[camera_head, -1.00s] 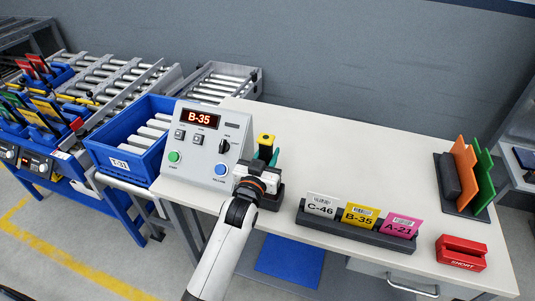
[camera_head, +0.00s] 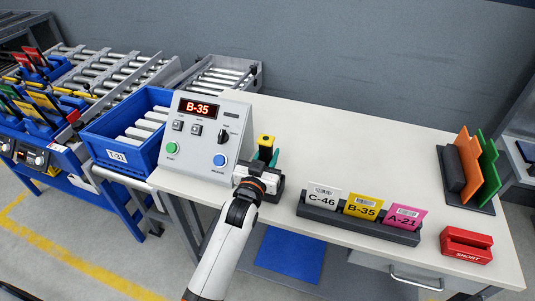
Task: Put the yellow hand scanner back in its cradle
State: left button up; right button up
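The yellow hand scanner (camera_head: 266,140) shows its yellow top just beyond my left gripper (camera_head: 265,157), right of the grey console. The gripper's teal fingers stand on either side of the scanner's dark lower part and appear shut on it. A dark block (camera_head: 277,190), which looks like the cradle, is on the table by the gripper, mostly hidden behind my wrist. I cannot tell whether the scanner touches it. My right gripper is not in view.
The grey console (camera_head: 235,115) reading B-35 stands close on the left. A dark card rack (camera_head: 345,220) with tags C-46, B-35 and A-21 is to the right. A red SHORT block (camera_head: 466,245) sits near the table's right front edge. The table's back middle is clear.

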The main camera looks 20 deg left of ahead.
aim_at(268, 135)
pick_arm(q)
jog(key=shift+f+b, duration=0.4)
jog(key=shift+f, duration=0.3)
jog(key=o, duration=1.6)
jog(key=shift+c, duration=0.2)
jog(key=shift+r, duration=0.1)
notch_tip(268, 135, up, 8)
jog(key=p, duration=0.7)
jog(key=shift+p, duration=0.4)
